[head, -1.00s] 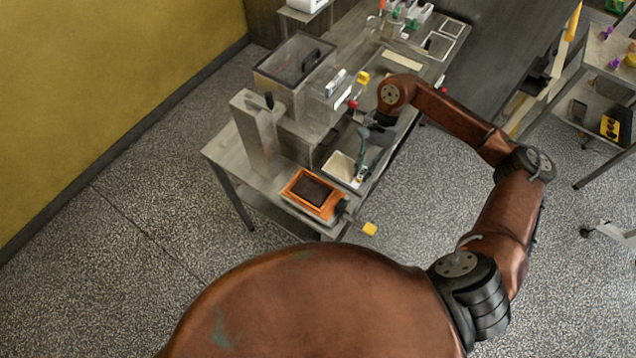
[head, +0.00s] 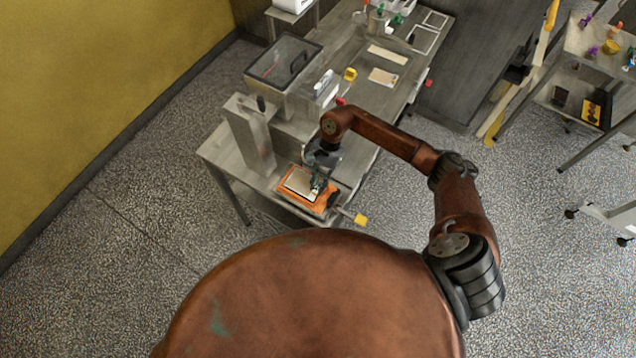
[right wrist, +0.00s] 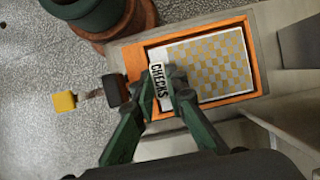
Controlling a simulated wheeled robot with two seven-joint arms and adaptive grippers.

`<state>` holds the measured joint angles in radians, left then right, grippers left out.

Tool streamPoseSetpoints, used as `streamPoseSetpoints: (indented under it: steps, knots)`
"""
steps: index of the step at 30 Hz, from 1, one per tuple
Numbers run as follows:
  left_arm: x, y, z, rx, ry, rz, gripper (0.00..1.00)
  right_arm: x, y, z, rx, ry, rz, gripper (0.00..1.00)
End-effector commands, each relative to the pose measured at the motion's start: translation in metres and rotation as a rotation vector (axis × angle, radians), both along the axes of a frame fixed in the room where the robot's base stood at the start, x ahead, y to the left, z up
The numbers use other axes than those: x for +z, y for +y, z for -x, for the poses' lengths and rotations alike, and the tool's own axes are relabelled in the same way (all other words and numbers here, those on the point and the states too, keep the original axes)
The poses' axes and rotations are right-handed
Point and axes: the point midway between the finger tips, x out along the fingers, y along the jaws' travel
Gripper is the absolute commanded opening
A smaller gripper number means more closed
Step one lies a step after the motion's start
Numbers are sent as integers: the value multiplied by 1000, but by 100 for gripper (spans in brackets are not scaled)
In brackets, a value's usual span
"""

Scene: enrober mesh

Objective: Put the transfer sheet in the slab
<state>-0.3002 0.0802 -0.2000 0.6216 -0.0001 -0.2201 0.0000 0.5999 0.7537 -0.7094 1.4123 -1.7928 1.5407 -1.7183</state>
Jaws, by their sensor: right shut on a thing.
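The transfer sheet (right wrist: 212,62) is pale with a gold check pattern, and its end tab reads "CHECKS". My right gripper (right wrist: 163,88) is shut on that tab. The sheet lies over the opening of an orange frame (right wrist: 258,65), inside its rim; I cannot tell whether it touches what is beneath. In the head view the sheet (head: 299,182) covers most of the dark slab inside the orange frame (head: 323,206). My right gripper (head: 318,186) is at the frame's right side. The left gripper is not in view.
A handle with a yellow end (head: 360,219) sticks out beside the frame. A tall grey metal box (head: 250,135) and a clear-lidded tank (head: 284,62) stand behind it on the metal table. The table's front edge is close to the frame.

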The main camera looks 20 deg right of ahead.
Motion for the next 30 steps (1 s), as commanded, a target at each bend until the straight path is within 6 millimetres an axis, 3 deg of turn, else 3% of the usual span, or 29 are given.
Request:
streamPoseSetpoints:
  steps: [5, 13, 14, 21, 30]
  knots:
    - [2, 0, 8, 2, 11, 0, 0, -4, 0, -1, 0, -2, -1, 0]
    - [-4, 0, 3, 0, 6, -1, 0, -8, 0, -1, 0, -2, -1, 0]
    - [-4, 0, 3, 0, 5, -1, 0, -8, 0, -1, 1, -2, 0, 13]
    - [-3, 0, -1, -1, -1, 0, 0, -7, -1, 0, 0, -1, 1, 29]
    - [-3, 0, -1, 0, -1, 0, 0, -7, -1, 0, 0, -1, 1, 30]
